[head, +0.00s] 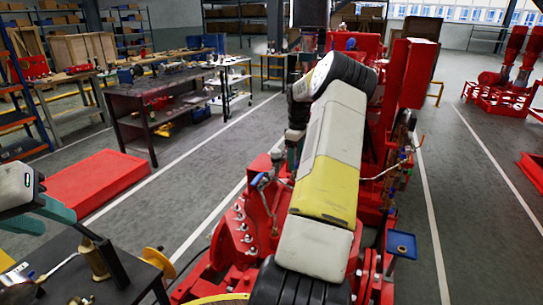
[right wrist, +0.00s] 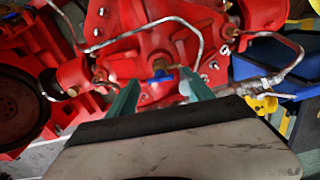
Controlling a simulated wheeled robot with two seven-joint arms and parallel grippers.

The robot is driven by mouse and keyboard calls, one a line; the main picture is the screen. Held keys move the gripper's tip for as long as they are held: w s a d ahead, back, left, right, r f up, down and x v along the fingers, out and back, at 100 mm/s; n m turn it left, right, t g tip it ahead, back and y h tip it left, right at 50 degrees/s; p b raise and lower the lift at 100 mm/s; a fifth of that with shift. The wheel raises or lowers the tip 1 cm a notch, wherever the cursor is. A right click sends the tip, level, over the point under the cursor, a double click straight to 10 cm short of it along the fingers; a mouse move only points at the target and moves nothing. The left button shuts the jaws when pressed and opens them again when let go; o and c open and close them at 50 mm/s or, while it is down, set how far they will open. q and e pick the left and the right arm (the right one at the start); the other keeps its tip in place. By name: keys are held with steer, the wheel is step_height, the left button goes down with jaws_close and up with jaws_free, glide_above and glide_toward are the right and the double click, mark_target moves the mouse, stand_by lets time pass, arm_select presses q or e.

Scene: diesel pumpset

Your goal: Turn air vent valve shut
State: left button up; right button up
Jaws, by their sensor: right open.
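In the right wrist view, a small valve with a blue handle (right wrist: 161,77) and a brass-coloured body sits on the red pump housing (right wrist: 130,25). I take it to be the air vent valve. My right gripper (right wrist: 159,80) is open, its teal fingers on either side of the blue handle. I cannot tell whether they touch it. In the head view my right arm reaches over the red pumpset (head: 240,235) and hides the valve. My left gripper (head: 42,212) is at the left edge, away from the pumpset; its opening is unclear.
Bare metal pipes (right wrist: 165,22) cross the housing close to my right fingers. A dark table (head: 130,285) with brass parts stands below my left gripper. A red block (head: 95,182) lies on the floor behind it. The marked aisle to the right is clear.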

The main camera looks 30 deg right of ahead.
jaws_close()
steer(key=shift+m, duration=0.3)
steer(key=m, duration=0.3)
steer(key=shift+m, duration=0.3)
steer(key=m, duration=0.4)
steer(key=shift+m, duration=0.3)
steer(key=m, duration=0.4)
steer(key=shift+w+m, duration=0.1)
steer(key=shift+m, duration=1.8)
